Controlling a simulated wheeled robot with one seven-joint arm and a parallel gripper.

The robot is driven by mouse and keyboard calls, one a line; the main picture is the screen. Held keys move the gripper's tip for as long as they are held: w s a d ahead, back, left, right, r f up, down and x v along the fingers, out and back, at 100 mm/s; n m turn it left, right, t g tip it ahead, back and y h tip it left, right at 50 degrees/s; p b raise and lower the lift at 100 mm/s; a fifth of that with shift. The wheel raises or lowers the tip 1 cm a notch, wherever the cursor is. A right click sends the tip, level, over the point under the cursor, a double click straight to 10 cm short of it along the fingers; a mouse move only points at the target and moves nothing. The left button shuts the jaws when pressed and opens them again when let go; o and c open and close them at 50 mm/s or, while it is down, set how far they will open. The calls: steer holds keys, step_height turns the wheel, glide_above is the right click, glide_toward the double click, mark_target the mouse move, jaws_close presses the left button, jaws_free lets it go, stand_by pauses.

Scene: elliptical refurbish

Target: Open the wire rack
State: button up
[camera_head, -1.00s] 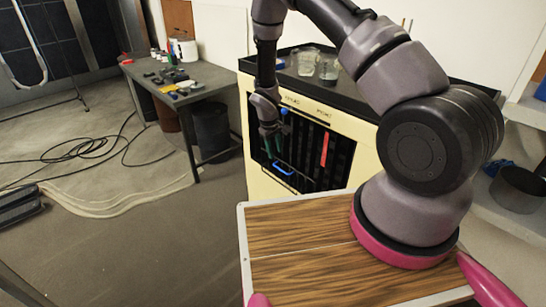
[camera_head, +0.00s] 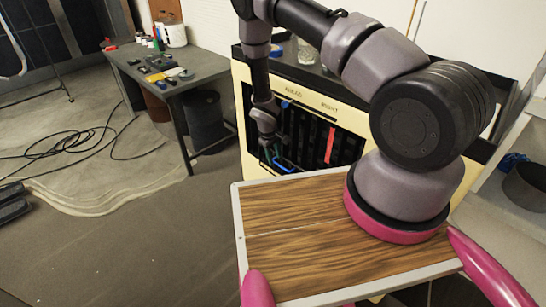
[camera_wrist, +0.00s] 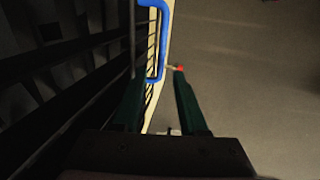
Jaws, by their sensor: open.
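The wire rack (camera_head: 308,137) is a dark, barred front set in a cream-yellow cabinet. A blue loop handle (camera_head: 284,165) sits at its lower edge. My gripper (camera_head: 274,152) is in front of the rack, close to the handle and partly hidden by its own wrist. In the wrist view, the two green fingers (camera_wrist: 160,74) are apart with nothing clamped between them. The blue handle (camera_wrist: 165,35) shows just beyond the fingertips, its near end between them in the picture. I cannot tell whether they touch. The rack's dark wires (camera_wrist: 100,40) run along the left.
The cabinet's dark top holds glass jars (camera_head: 306,52). A red strip (camera_head: 329,146) hangs on the front. A grey workbench (camera_head: 180,75) with small items and a dark bin (camera_head: 204,122) stand left. Cables lie on the floor, which is otherwise open between.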

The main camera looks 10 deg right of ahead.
steer(key=shift+d+f, duration=0.15)
steer(key=shift+f, duration=0.55)
jaws_close()
stand_by(1.0)
